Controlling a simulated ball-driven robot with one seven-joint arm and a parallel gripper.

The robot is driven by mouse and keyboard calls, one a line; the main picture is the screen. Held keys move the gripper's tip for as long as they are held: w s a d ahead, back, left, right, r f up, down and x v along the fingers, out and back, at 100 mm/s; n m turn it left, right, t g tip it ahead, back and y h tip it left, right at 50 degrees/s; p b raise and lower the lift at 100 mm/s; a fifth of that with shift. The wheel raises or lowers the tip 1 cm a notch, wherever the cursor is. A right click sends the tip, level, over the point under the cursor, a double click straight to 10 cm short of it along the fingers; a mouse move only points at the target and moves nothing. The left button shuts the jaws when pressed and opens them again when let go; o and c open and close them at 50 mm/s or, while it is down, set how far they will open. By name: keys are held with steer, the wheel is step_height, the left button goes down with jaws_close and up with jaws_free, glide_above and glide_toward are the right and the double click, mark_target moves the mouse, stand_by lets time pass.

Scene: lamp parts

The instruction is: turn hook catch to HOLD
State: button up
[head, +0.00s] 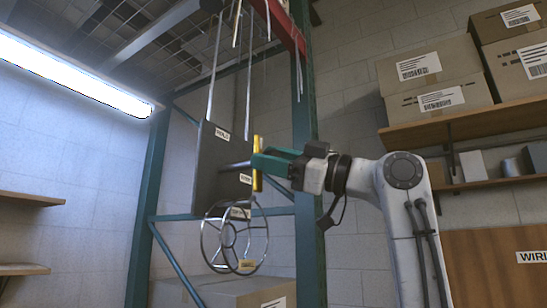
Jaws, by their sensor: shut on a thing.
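The hook catch appears to be the yellow bar (257,163), standing nearly upright in front of a dark grey plate (212,158). My gripper (262,162) has teal fingers and reaches in from the right. It is shut on the yellow bar near its middle, and the fingers hide part of it. One small white label (222,133) is at the plate's upper right and another (245,179) is lower down beside the bar. Their words are too small to read surely.
A wire-frame wheel-like cage (234,240) hangs just below the plate. Pale rods (214,70) rise above it. A green upright (304,130) stands close behind my gripper. Cartons (437,98) sit on a shelf at right; a lit tube lamp (70,75) is at upper left.

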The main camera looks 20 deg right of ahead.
steer(key=shift+a+r+n, duration=0.1)
steer(key=shift+r+n, duration=0.1)
steer(key=shift+n, duration=0.1)
steer(key=o, duration=1)
steer(key=shift+a+f, duration=0.1)
steer(key=shift+f, duration=0.1)
